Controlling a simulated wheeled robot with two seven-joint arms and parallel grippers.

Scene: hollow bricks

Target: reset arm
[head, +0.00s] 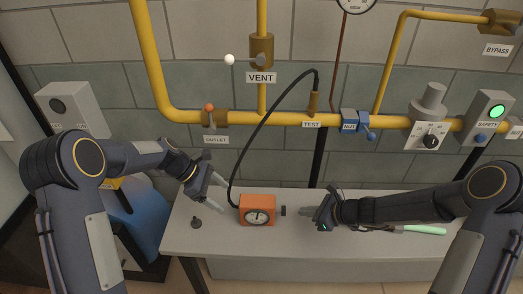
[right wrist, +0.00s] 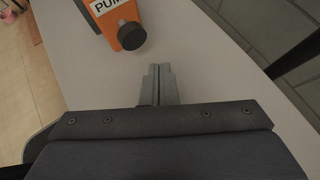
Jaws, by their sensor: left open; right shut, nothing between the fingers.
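My left gripper (head: 220,194) is open and empty, just left of the orange gauge box, above the table. My right gripper (head: 306,211) is shut with nothing in it, over the table to the right of the box. In the right wrist view its closed fingertips (right wrist: 160,84) point toward the orange pump box (right wrist: 95,12) and its black knob (right wrist: 131,36), with a gap between. In the head view the box (head: 257,203) has a dial on its front, and its black knob (head: 284,211) faces my right gripper.
A black hose (head: 266,119) runs from beside the box up to the TEST fitting (head: 313,103) on the yellow pipe. A small dark plug-like part (head: 196,222) lies at the table's left. A green-handled tool (head: 423,230) lies under my right arm. The table front (head: 320,245) is clear.

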